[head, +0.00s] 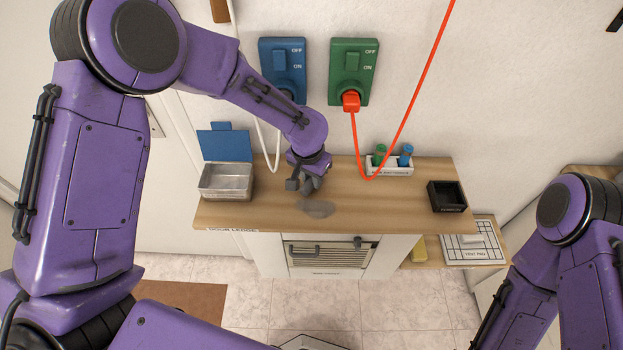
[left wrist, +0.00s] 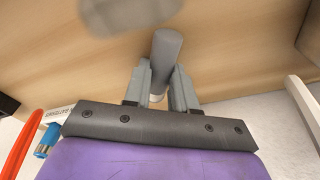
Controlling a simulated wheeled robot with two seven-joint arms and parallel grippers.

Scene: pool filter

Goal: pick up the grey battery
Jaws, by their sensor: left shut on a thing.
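My left gripper (head: 306,184) is over the wooden counter, to the right of the open metal tin. In the left wrist view its two grey fingers (left wrist: 158,90) are shut on the grey battery (left wrist: 167,52), a plain grey cylinder that sticks out past the fingertips. A dark shadow (head: 319,209) lies on the counter in front of the gripper, so the battery seems held above the wood. In the head view I cannot make out the battery apart from the fingers. My right arm shows at the lower right, but its gripper is out of view.
The open metal tin (head: 226,180) with a blue lid stands left. A white holder (head: 399,169) carries a green battery (head: 379,154) and a blue battery (head: 405,156). A black box (head: 447,197) stands right. A red cord (head: 413,88) hangs from the green switch (head: 352,72).

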